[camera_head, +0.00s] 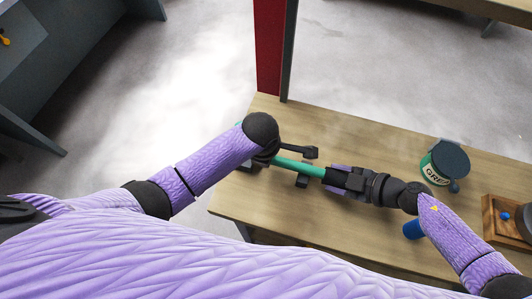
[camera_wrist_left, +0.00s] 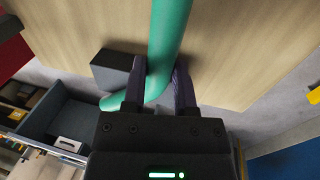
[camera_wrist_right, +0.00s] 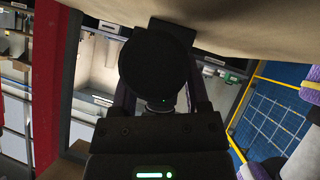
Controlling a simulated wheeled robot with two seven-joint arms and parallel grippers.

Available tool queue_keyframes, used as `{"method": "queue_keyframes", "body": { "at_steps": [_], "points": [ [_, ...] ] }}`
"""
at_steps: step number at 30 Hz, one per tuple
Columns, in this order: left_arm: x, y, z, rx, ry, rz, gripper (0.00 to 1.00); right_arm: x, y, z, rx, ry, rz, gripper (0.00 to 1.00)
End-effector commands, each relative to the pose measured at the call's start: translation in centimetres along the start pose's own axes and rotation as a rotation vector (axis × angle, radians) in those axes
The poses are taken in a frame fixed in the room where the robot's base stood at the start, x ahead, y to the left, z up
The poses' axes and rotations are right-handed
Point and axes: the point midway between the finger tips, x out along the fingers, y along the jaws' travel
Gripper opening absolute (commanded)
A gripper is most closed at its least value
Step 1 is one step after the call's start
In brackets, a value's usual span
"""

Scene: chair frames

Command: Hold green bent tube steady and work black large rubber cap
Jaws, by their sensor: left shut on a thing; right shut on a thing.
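The green bent tube (camera_head: 300,167) lies low over the wooden table, and its right end runs up to my right gripper (camera_head: 335,180). In the left wrist view the tube (camera_wrist_left: 168,30) passes between the fingers of my left gripper (camera_wrist_left: 159,66), which is shut on it near the bend. My left forearm mostly hides that gripper in the head view. In the right wrist view the round black large rubber cap (camera_wrist_right: 152,72) sits between my right gripper's fingers, which are shut on it. The cap hides the tube in that view, so I cannot tell how far it sits on the tube.
A green-labelled can (camera_head: 446,160), a wooden box (camera_head: 490,222) and a blue cylinder (camera_head: 412,230) are to the right. A red post (camera_head: 270,50) stands behind the wooden table (camera_head: 240,195).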

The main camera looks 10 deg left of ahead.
Motion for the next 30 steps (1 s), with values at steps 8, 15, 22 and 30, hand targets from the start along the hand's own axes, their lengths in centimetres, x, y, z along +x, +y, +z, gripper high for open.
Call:
{"method": "queue_keyframes", "body": {
  "at_steps": [8, 15, 22, 30],
  "points": [
    [0.3, -0.4, 0.0, 0.001, 0.002, -0.011, 0.00, -2.5, -0.1, 2.1, 0.002, -0.004, 0.001, 0.00],
    [0.3, -0.4, 0.0, 0.001, 0.003, -0.011, 0.00, -4.6, -0.1, 3.6, 0.002, -0.003, 0.000, 0.00],
    [0.3, -0.4, 0.0, 0.001, 0.003, -0.012, 0.00, -5.5, 0.0, 4.2, 0.001, 0.000, 0.001, 0.00],
    [0.3, -0.4, 0.0, 0.001, 0.002, -0.012, 0.00, -6.4, 0.2, 4.2, -0.001, -0.002, 0.002, 0.00]
  ]
}}
